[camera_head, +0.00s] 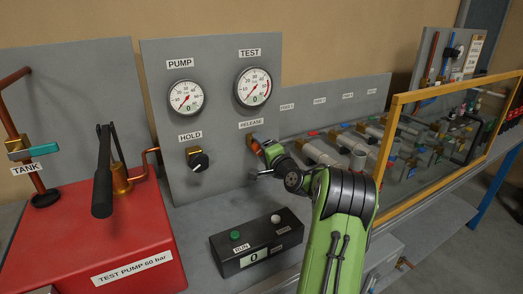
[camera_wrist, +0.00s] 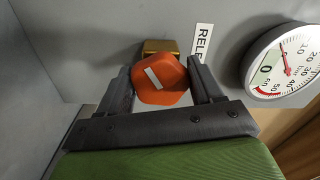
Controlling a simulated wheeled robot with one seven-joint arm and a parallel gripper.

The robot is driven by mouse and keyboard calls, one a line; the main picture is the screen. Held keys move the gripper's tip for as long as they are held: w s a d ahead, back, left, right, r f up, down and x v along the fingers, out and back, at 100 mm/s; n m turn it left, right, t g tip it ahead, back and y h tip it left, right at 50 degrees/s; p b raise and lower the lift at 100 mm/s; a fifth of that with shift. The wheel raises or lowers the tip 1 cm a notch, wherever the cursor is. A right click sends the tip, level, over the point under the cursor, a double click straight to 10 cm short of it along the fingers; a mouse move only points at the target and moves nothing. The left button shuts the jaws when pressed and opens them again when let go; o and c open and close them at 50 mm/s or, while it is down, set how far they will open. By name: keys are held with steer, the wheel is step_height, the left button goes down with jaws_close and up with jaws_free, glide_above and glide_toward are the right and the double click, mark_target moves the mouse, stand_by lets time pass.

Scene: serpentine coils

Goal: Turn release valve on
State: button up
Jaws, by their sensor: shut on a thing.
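The release valve knob (camera_wrist: 160,79) is orange-red with a white stripe across its face and sits on a brass body (camera_wrist: 157,47). In the head view the knob (camera_head: 257,146) is mostly behind my gripper, below the RELEASE label (camera_head: 251,124). My gripper (camera_wrist: 161,90) is shut on the knob, with one dark finger on each side. In the wrist view the white stripe lies at a slant. In the head view my gripper (camera_head: 268,156) reaches the panel from the right.
The TEST gauge (camera_head: 253,86) and PUMP gauge (camera_head: 186,97) sit above, needles low. The black HOLD knob (camera_head: 198,161) is to the left. A control box (camera_head: 257,243) reading 0 lies below. A yellow-framed clear screen (camera_head: 393,130) stands right of my arm.

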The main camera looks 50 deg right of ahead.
steer(key=o, duration=1)
steer(key=shift+c, duration=0.2)
steer(key=b+v, duration=0.1)
steer(key=v, duration=1.4)
steer(key=shift+s, duration=0.35)
steer(key=shift+a, duration=0.1)
